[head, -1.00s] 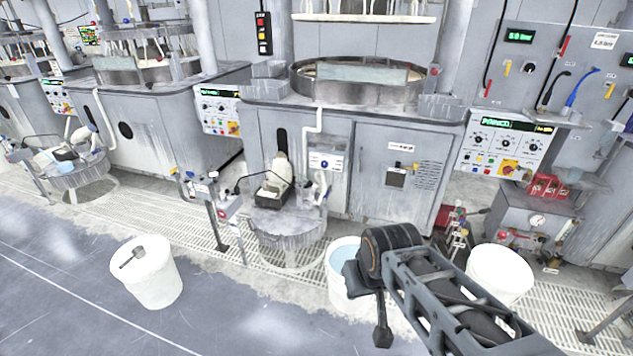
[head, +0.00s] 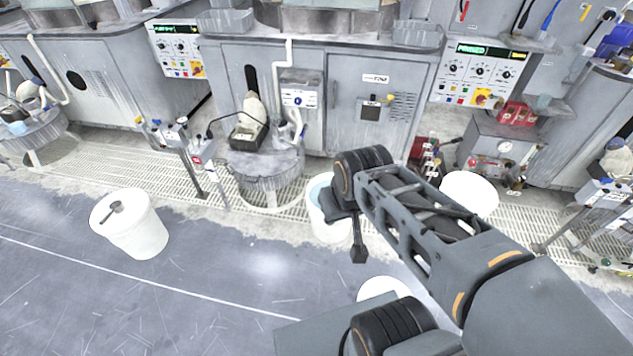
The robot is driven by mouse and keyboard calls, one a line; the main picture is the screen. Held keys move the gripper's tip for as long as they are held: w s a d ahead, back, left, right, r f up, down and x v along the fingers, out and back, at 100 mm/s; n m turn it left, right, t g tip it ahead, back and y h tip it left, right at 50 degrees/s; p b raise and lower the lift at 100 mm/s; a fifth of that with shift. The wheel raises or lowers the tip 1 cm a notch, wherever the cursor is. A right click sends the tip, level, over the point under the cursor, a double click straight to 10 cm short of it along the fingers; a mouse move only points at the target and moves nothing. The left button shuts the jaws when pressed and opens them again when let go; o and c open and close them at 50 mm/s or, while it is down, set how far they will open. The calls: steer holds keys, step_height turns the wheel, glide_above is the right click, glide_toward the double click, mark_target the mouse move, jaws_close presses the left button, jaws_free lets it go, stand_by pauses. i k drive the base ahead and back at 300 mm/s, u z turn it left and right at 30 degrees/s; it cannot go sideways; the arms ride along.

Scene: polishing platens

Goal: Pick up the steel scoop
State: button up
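The steel scoop (head: 116,208), small and grey with a dark handle, lies on the white top of a white bucket (head: 140,236) at the left on the floor. I cannot tell whether that top is a lid or a fill. My gripper (head: 358,254) is a small dark shape hanging from the end of my arm, right of the middle. It is well to the right of the scoop and apart from it. Its fingers are too small and dark to tell open from shut. I see nothing held in it.
A bucket with bluish liquid (head: 317,190) stands partly behind my arm. Another white bucket (head: 470,192) is to the right, and a white round top (head: 383,288) shows below my arm. A grey round stand (head: 265,172) is in front of the machines. The floor between scoop bucket and arm is open.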

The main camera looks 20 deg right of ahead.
mark_target(111, 214)
steer(key=u, duration=1.95)
steer(key=i, duration=1.1)
steer(key=u, duration=0.75)
steer(key=i, duration=2.05)
steer(key=z, duration=0.7)
steer(key=i, duration=1)
steer(key=z, duration=1.6)
steer(key=i, duration=0.6)
steer(key=z, duration=0.5)
